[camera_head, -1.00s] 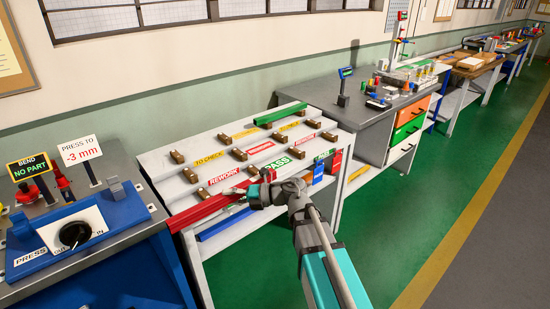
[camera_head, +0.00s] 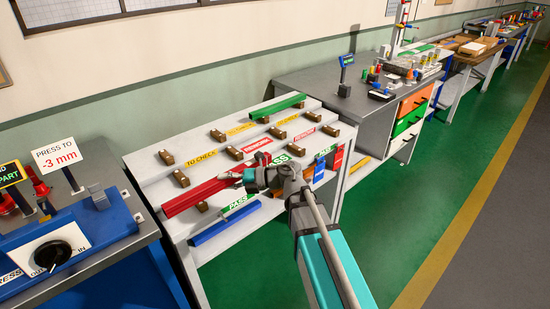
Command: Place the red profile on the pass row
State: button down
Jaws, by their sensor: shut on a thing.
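The red profile (camera_head: 196,195) is a long bar held at a slant over the front left of the stepped white rack (camera_head: 143,165). My gripper (camera_head: 246,177) is shut on it near its right end. The pass row at the rack's front carries green PASS labels (camera_head: 238,204). The bar covers part of the rework row behind it, and the left rework label is hidden. The bar looks raised above the rack, but I cannot tell whether it touches a brown support.
A blue profile (camera_head: 222,223) lies along the rack's front edge. A green profile (camera_head: 278,107) lies at the back. Brown supports (camera_head: 181,179) stand in rows. A blue press (camera_head: 70,245) is at the left, and a grey workbench (camera_head: 320,85) is at the right.

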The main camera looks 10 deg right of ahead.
aim_at(238, 180)
jog(key=shift+w+d+y+b, duration=0.15)
jog(key=shift+w+d+b, duration=0.25)
jog(key=shift+d, duration=0.45)
jog(key=shift+w+d+y+b, duration=0.15)
jog(key=shift+w+d, duration=0.35)
jog(key=shift+d, duration=0.3)
jog(key=shift+w+a+f+b, duration=0.6)
jog(key=shift+w+f+b, duration=0.9)
jog(key=shift+w, duration=0.6)
jog(key=shift+w+a+f+b, duration=0.6)
jog(key=shift+w+f+b, duration=0.9)
jog(key=shift+w, duration=0.55)
jog(key=shift+w+a+f+b, duration=0.6)
jog(key=shift+w+f+b, duration=0.9)
jog(key=shift+w, duration=0.6)
